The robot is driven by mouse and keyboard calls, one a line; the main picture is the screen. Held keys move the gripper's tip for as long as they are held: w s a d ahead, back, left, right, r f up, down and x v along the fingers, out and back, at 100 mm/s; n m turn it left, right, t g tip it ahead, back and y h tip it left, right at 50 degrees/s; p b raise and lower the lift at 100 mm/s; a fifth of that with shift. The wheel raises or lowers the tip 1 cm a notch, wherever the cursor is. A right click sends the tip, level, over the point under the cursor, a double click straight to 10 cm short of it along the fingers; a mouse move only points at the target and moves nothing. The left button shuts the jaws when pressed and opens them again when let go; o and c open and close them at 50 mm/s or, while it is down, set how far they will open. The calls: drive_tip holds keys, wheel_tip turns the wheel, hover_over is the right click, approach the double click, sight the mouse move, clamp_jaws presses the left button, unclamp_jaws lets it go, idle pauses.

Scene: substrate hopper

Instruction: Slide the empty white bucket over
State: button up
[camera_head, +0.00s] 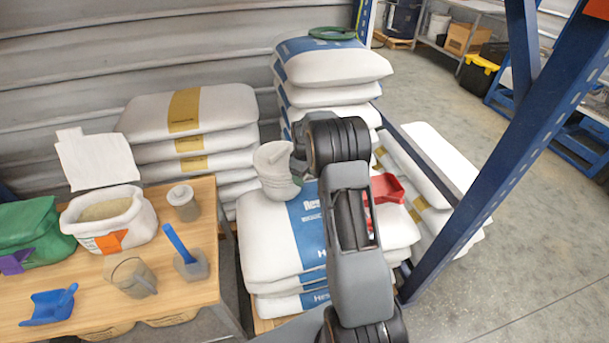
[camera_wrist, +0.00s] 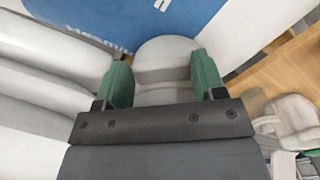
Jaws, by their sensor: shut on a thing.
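The white bucket (camera_head: 274,168) is a small, pale grey-white rounded vessel over the left part of the blue-and-white sack stack (camera_head: 285,235). In the wrist view the bucket (camera_wrist: 165,50) sits between the two green fingers of my gripper (camera_wrist: 160,68), which is shut on it. In the head view my arm hides most of the gripper. I cannot tell whether the bucket rests on the top sack or hangs just above it. Its inside is not clear.
A red scoop (camera_head: 385,188) lies right of my arm. A taller sack stack (camera_head: 335,65) stands behind; a blue rack post (camera_head: 490,165) stands right.

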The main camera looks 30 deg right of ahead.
drive_tip(key=shift+w+a, duration=0.3)
drive_tip(key=shift+a, duration=0.6)
drive_tip(key=shift+w+a, duration=0.25)
drive_tip(key=shift+a, duration=0.6)
drive_tip(key=o, duration=1.2)
drive_tip(key=shift+d, duration=0.1)
drive_tip(key=shift+r, duration=0.1)
wheel_tip(320, 180, up, 14)
drive_tip(key=shift+f, duration=0.15)
